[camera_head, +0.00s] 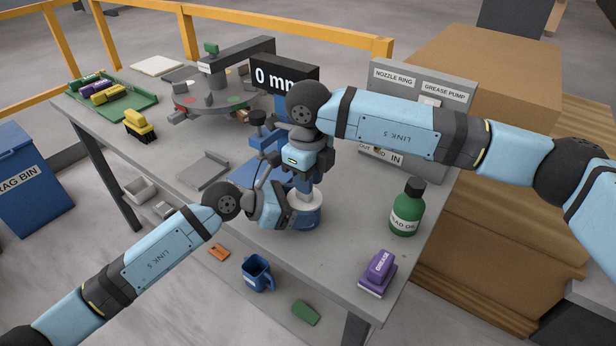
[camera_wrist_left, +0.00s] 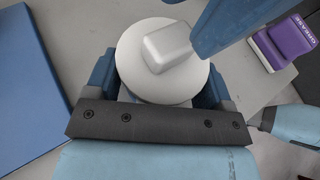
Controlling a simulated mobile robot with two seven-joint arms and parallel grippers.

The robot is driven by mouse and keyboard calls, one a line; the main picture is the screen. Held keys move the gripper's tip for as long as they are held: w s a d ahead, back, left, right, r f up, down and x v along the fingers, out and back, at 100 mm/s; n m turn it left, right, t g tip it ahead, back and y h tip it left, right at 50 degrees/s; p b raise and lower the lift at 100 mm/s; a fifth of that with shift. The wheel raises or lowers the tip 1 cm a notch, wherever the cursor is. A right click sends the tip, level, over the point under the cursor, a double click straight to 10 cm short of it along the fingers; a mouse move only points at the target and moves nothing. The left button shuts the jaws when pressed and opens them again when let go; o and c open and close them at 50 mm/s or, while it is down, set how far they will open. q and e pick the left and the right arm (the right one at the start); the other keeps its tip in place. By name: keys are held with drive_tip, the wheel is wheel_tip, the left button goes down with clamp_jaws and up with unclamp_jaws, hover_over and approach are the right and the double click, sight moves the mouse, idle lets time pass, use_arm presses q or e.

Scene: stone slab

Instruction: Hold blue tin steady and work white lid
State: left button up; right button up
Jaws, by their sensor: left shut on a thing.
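The blue tin (camera_head: 309,218) stands upright near the front edge of the slab, with the white lid (camera_head: 306,199) on top. My left gripper (camera_head: 292,211) is shut on the tin from its left side. In the left wrist view its blue fingers lie on both sides below the round white lid (camera_wrist_left: 135,68), which has a raised white knob (camera_wrist_left: 167,46). My right gripper (camera_head: 311,178) points down just above the lid. A blue part of it reaches beside the knob in the left wrist view (camera_wrist_left: 225,22); contact and jaw opening are unclear.
A green bottle (camera_head: 407,212) and a purple grease block (camera_head: 377,274) stand right of the tin. Behind are a grey nozzle panel (camera_head: 400,88), a round turntable (camera_head: 185,98) and a black display (camera_head: 270,78).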

drive_tip(key=shift+r, duration=0.1)
use_arm(q)
drive_tip(key=shift+r, duration=0.1)
use_arm(e)
wheel_tip(320, 180, up, 12)
idle(0.5)
use_arm(q)
drive_tip(key=o, duration=1.3)
drive_tip(key=shift+c, duration=0.2)
drive_tip(key=v, duration=1.2)
